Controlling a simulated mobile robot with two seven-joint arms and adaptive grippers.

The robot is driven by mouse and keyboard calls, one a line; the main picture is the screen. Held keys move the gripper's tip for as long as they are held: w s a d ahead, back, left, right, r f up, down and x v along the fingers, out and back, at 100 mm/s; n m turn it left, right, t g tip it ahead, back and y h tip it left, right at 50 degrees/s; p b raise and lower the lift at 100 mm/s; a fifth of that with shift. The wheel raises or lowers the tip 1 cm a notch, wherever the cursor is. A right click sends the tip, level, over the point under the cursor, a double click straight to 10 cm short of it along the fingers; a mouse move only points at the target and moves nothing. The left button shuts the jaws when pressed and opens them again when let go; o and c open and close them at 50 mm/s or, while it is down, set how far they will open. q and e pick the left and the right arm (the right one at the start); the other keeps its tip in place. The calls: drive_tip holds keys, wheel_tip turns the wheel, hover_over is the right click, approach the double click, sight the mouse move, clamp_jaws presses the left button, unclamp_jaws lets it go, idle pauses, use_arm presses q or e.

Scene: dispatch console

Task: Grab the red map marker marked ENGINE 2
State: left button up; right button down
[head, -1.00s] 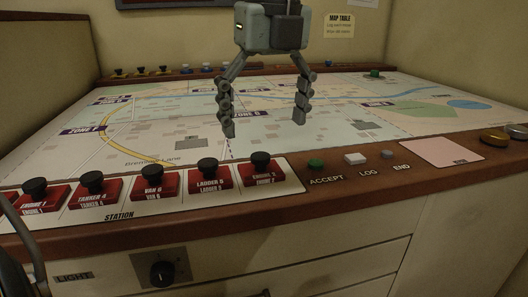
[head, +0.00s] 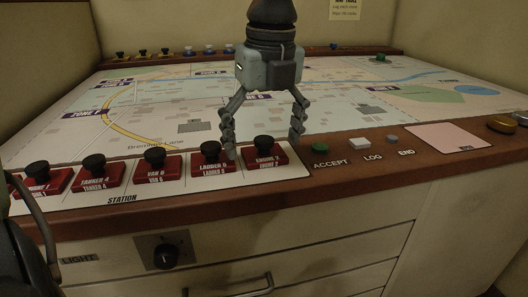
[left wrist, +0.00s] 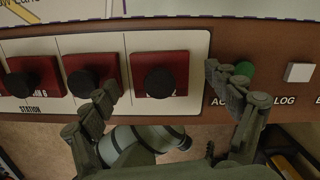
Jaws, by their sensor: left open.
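The red ENGINE 2 marker (head: 265,158), a red block with a black round knob, stands at the right end of the row on the white STATION strip. It also shows in the left wrist view (left wrist: 160,88). My left gripper (head: 263,143) is open and points down over this marker, one finger to each side of its knob. In the left wrist view, the fingertips (left wrist: 160,80) lie left and right of the marker with gaps on both sides. The left finger is close to the neighbouring LADDER marker (head: 211,160).
More red markers, VAN (head: 155,166), TANKER 4 (head: 96,172) and ENGINE 1 (head: 38,180), stand to the left. A green ACCEPT button (head: 319,147), white LOG button (head: 360,143) and grey END button (head: 392,138) sit right. The map (head: 340,100) behind is mostly clear.

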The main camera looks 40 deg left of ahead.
use_arm(q)
drive_tip(key=c, duration=1.4)
drive_tip(key=shift+o, duration=0.2)
